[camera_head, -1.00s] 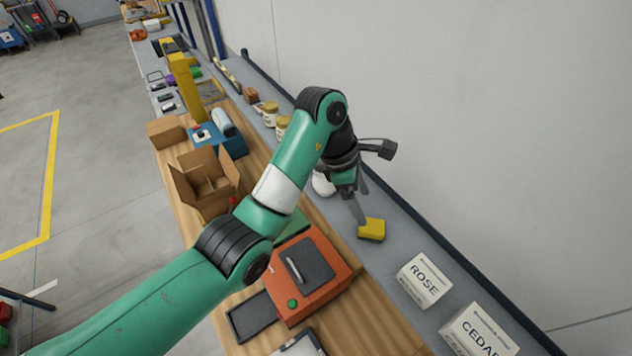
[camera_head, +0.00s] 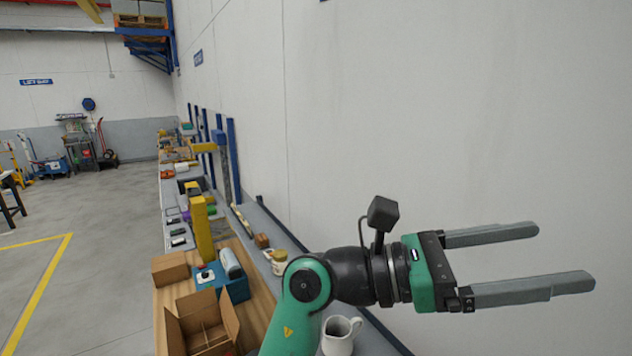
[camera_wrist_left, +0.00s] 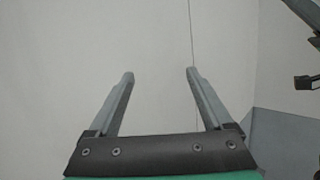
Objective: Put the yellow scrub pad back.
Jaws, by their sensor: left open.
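My left gripper (camera_head: 560,261) is raised in front of the pale wall at the right of the head view, its fingers pointing right. It is open and nothing is between the fingers. In the left wrist view its two fingers (camera_wrist_left: 159,76) are apart with only blank wall behind them. The yellow scrub pad is in neither view now.
A white pitcher (camera_head: 340,338) stands on the grey shelf just below my left arm. An open cardboard box (camera_head: 205,325), a blue box (camera_head: 232,285) and a yellow post (camera_head: 201,230) are on the wooden bench. The wall (camera_head: 480,120) bounds the right side.

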